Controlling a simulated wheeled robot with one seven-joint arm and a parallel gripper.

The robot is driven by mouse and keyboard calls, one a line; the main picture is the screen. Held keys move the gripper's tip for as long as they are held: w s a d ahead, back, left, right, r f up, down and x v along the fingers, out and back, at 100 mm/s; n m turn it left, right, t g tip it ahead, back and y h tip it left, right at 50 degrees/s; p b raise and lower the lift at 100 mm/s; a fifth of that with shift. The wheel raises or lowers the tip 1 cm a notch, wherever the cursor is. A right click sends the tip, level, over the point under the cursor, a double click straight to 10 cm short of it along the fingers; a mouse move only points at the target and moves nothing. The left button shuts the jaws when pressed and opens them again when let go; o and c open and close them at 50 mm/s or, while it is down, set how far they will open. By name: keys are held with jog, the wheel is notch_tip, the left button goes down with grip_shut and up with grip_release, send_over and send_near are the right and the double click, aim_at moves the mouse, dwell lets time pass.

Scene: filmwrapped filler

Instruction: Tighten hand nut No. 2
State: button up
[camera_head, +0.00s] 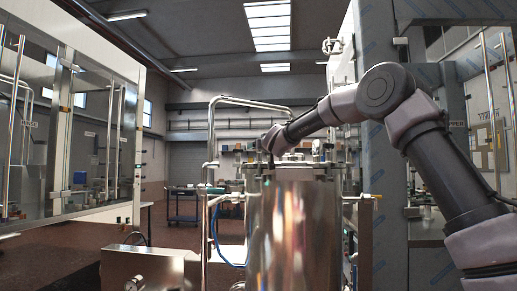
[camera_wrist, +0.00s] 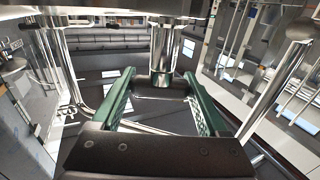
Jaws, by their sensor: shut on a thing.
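A tall polished steel vessel (camera_head: 293,235) stands in the middle of the head view, with clamp fittings around its lid (camera_head: 298,171). My arm reaches in from the right, and its end comes down at the left rim of the lid. My gripper (camera_wrist: 160,76) shows in the wrist view with two green fingers, one on each side of a shiny upright metal piece (camera_wrist: 164,52). I take this piece to be the hand nut or its bolt. The fingers are shut on it. No number can be read on it. The grip is too small to make out in the head view.
A bent steel pipe (camera_head: 211,130) rises just left of the vessel. A steel box (camera_head: 145,268) is at the lower left. Glass-fronted machine frames stand on both sides. A dark cart (camera_head: 186,205) stands on the open floor behind.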

jog(key=m+h, duration=0.2)
jog(key=h, duration=0.2)
jog(key=m+t+h, duration=0.1)
jog(key=m+h, duration=0.2)
jog(key=h, duration=0.1)
jog(key=shift+d+m+g+h, duration=0.2)
jog(key=shift+m+g+h, duration=0.1)
jog(key=shift+m+h, duration=1.8)
jog(key=shift+h, duration=0.8)
jog(key=o, duration=1.2)
jog(key=shift+o, duration=0.2)
jog(key=v, duration=1)
jog(key=shift+s+r, duration=0.15)
jog(key=shift+s, duration=0.25)
jog(key=shift+a, duration=0.1)
